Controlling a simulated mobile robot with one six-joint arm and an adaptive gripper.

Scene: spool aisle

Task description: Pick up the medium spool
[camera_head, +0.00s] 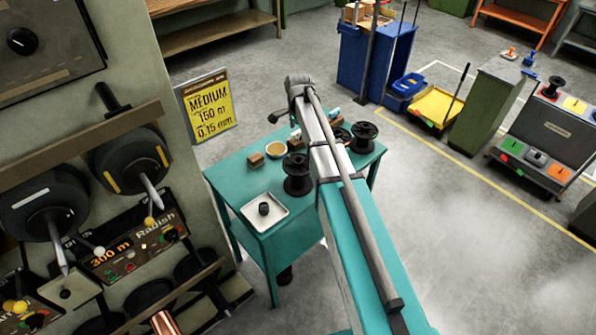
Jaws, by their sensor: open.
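Several black spools are on the teal table (222,181). One larger spool (298,176) stands left of my arm, and another spool (364,137) stands at the back right. A third (341,134) is partly hidden by my arm. A small black spool (264,209) sits in a white tray (283,217) at the front left. A yellow sign (209,104) behind the table reads MEDIUM, 150 m, 0,15 mm. I cannot tell from size alone which spool is the medium one. My arm reaches across the table; I cannot make out my gripper at its far end.
A small bowl (280,154) and brown blocks (256,160) are also on the table. A grey-green machine with large spools (45,202) stands close on the left. A blue cart (350,60) and yellow tray (436,104) are behind.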

